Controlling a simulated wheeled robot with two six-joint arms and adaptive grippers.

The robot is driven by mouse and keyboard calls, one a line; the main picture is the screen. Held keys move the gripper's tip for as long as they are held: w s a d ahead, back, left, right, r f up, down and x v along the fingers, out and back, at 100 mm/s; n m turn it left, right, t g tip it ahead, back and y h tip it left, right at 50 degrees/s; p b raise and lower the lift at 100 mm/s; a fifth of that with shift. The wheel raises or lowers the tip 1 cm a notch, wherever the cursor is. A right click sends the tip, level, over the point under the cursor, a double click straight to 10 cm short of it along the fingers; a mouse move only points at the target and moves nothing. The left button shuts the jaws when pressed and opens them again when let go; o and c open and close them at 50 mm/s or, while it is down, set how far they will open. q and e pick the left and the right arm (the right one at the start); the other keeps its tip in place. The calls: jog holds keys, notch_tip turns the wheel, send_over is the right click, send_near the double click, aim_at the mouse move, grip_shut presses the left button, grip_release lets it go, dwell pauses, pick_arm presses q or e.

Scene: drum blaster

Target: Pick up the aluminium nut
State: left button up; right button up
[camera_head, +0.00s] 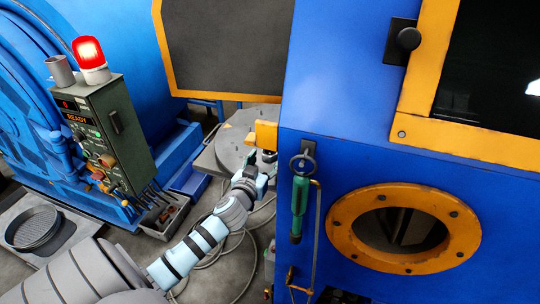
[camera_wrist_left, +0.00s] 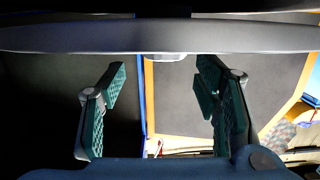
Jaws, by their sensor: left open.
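I cannot make out an aluminium nut in either view. My left gripper (camera_head: 262,168) is at the end of the arm reaching up beside the left edge of the blue cabinet, near a yellow block (camera_head: 266,135). In the left wrist view the left gripper (camera_wrist_left: 160,92) is open, its two green ribbed fingers wide apart with nothing between them. A pale, small shape (camera_wrist_left: 165,56) shows beyond the fingers under a grey bar (camera_wrist_left: 160,38); I cannot tell what it is. My right gripper is in neither view.
The blue cabinet (camera_head: 345,100) with an orange-rimmed round port (camera_head: 345,235) stands close on the right. A green-handled tool (camera_head: 299,205) hangs on it. A control box (camera_head: 105,130) with a lit red beacon (camera_head: 89,52) stands left. Cables lie on the floor.

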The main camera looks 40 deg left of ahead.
aim_at(273, 149)
pick_arm(q)
jog(key=x, duration=0.5)
jog(key=shift+s, duration=0.1)
jog(key=c, duration=1)
jog(key=shift+r, duration=0.15)
